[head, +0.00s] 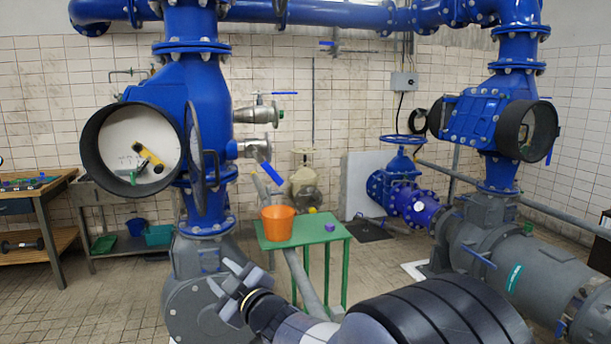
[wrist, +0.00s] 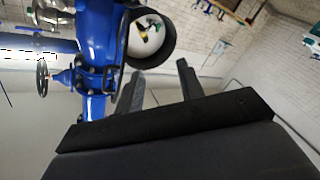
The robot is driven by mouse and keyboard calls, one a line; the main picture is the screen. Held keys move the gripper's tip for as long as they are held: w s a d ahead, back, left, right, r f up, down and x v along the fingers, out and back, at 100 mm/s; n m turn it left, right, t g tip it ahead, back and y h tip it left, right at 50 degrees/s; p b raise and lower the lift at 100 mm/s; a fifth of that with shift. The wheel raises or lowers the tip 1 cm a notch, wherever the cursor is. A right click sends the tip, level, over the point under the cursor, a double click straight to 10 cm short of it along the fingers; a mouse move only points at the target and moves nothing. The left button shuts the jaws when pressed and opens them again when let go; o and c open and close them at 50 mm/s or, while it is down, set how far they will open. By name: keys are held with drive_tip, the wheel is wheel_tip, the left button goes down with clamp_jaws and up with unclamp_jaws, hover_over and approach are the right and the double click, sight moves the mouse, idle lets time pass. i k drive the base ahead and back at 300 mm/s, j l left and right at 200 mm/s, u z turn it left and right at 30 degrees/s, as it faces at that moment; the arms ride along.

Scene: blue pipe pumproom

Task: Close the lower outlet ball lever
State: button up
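The lower outlet (head: 255,146) is a metal stub on the right side of the large blue pipe. Its blue ball lever (head: 267,174) slants down and to the right, across the outlet's line. An upper outlet (head: 258,113) sits above it, with a blue lever (head: 285,93) lying level. My gripper (head: 220,275) is low in front of the pipe's grey base, below and left of the lower lever and apart from it. The fingers are spread and empty, as the wrist view (wrist: 160,85) also shows. I cannot make out the lower lever clearly in the wrist view.
A wooden bench (head: 40,215) is far left. Grey pump casing (head: 470,245) fills the right.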

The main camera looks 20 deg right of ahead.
sight(265, 163)
drive_tip(key=i+j+z, duration=0.1)
drive_tip(key=i+z, duration=0.3)
drive_tip(key=i+j+z, duration=0.3)
drive_tip(key=i+z, duration=0.15)
drive_tip(key=i, duration=0.2)
drive_tip(key=i+j, duration=0.3)
drive_tip(key=i, duration=0.15)
drive_tip(key=i+j, duration=0.35)
drive_tip(key=i+l+z, duration=0.05)
